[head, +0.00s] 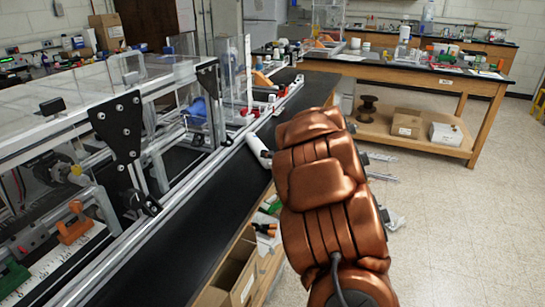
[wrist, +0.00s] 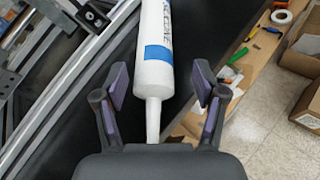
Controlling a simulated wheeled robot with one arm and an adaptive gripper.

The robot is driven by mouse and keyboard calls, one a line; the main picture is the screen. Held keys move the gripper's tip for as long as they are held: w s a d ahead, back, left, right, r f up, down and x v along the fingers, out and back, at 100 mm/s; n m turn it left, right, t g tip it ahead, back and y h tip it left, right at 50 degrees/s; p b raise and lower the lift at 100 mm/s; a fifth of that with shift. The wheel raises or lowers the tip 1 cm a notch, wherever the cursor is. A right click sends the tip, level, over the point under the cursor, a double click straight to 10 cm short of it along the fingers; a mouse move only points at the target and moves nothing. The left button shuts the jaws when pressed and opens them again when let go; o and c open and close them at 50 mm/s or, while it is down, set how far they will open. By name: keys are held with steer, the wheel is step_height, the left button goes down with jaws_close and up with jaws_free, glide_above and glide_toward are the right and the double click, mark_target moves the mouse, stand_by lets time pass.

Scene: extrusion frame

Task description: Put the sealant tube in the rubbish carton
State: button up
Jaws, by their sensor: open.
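The sealant tube (wrist: 154,48), white with blue bands and a tapered nozzle, lies on the black bench top. In the head view its white end (head: 258,150) shows just left of my copper-coloured arm, which hides the rest. My gripper (wrist: 160,87) is open in the wrist view, with the nozzle end between its spread fingers and a gap on both sides. The fingers are hidden in the head view. An open cardboard carton (head: 232,284) stands below the bench edge in the head view. Cartons also show at right in the wrist view (wrist: 309,108); which is the rubbish carton I cannot tell.
An aluminium extrusion frame (head: 180,140) with clear panels runs along the left of the bench. Tools and a tape roll (wrist: 281,17) lie on a wooden shelf below the bench edge. A wooden bench (head: 400,70) stands behind. The floor at right is mostly clear.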

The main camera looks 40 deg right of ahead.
steer(key=b+v, duration=0.1)
steer(key=v, duration=0.9)
steer(key=shift+w, duration=0.1)
